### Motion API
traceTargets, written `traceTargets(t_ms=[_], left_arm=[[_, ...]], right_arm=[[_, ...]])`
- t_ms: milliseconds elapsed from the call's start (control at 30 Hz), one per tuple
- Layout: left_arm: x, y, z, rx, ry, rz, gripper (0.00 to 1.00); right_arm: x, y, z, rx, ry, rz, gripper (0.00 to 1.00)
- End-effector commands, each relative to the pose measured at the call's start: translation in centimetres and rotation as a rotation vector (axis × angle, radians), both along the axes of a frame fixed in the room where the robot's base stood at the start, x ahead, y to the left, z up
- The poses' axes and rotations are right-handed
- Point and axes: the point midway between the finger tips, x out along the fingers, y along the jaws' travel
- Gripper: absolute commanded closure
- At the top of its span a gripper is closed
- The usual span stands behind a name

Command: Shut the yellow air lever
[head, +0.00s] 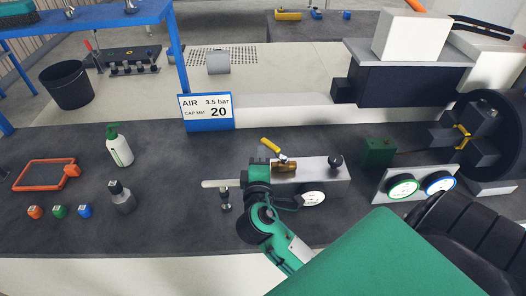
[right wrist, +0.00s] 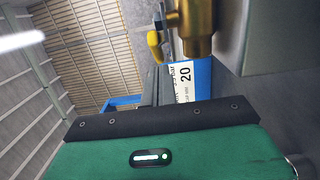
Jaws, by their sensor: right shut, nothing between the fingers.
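The yellow air lever (head: 270,145) sits on top of a brass valve (head: 286,166), which is mounted on a grey block (head: 325,170) on the dark bench. In the head view the lever slants up and to the left from the valve. My right gripper (head: 258,165) is shut and empty, just left of the valve and close to the lever; I cannot tell whether they touch. In the right wrist view the yellow lever (right wrist: 155,45) and brass valve (right wrist: 197,28) show beyond my green gripper body. My left gripper is not in view.
A blue-framed sign (head: 207,110) reading AIR 3.5 bar, CAP MM 20 stands behind. Two round gauges (head: 420,185) and a dark green box (head: 378,152) are to the right.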

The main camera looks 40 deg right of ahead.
Motion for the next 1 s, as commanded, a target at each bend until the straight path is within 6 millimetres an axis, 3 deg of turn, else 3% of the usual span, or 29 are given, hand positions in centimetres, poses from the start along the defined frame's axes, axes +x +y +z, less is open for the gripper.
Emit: traceTargets(t_ms=[533,1000], left_arm=[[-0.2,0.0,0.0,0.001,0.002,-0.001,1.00],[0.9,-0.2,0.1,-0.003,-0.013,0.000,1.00]], right_arm=[[0.1,-0.7,0.0,0.001,-0.001,-0.009,1.00],[1.1,-1.7,0.0,0.003,-0.001,-0.236,1.00]])
